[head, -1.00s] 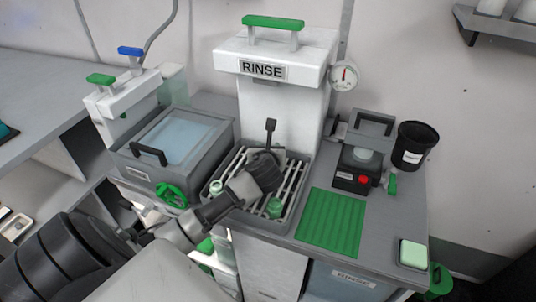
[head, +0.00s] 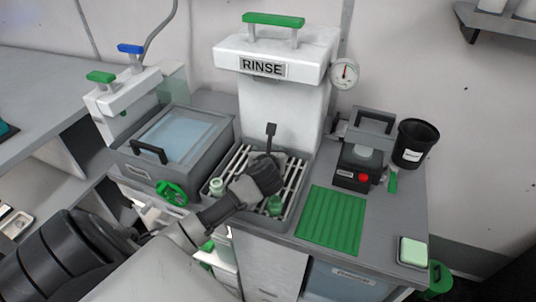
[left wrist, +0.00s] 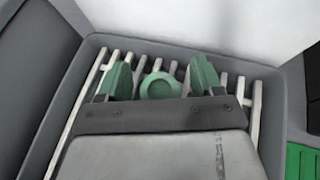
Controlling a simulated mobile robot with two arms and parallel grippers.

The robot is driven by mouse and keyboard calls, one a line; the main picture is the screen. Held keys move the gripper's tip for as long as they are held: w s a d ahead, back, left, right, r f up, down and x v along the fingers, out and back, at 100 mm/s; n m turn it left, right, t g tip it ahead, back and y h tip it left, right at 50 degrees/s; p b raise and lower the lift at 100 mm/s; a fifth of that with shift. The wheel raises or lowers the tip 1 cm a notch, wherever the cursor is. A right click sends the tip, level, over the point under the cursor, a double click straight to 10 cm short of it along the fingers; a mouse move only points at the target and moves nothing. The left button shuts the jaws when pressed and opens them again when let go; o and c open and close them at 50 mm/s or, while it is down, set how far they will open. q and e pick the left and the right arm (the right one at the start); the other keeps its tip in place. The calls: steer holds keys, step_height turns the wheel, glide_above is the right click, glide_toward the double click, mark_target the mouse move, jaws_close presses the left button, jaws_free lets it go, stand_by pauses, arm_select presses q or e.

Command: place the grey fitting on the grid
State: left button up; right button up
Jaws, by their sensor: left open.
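A round, grey-green fitting (left wrist: 160,87) shows between the fingers, with a gap on each side. I cannot tell which one is the grey fitting. A green ribbed mat (head: 332,220), possibly the grid, lies right of the basin. My right gripper is not in view.
The white RINSE column (head: 280,110) rises behind the basin. A lidded tank (head: 170,145) stands left of it. A grey device with a red button (head: 358,172) and a black cup (head: 412,145) stand behind the mat. The mat is bare.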

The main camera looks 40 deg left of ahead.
arm_select(q)
steer(key=v, duration=1.2)
steer(key=shift+r, duration=0.1)
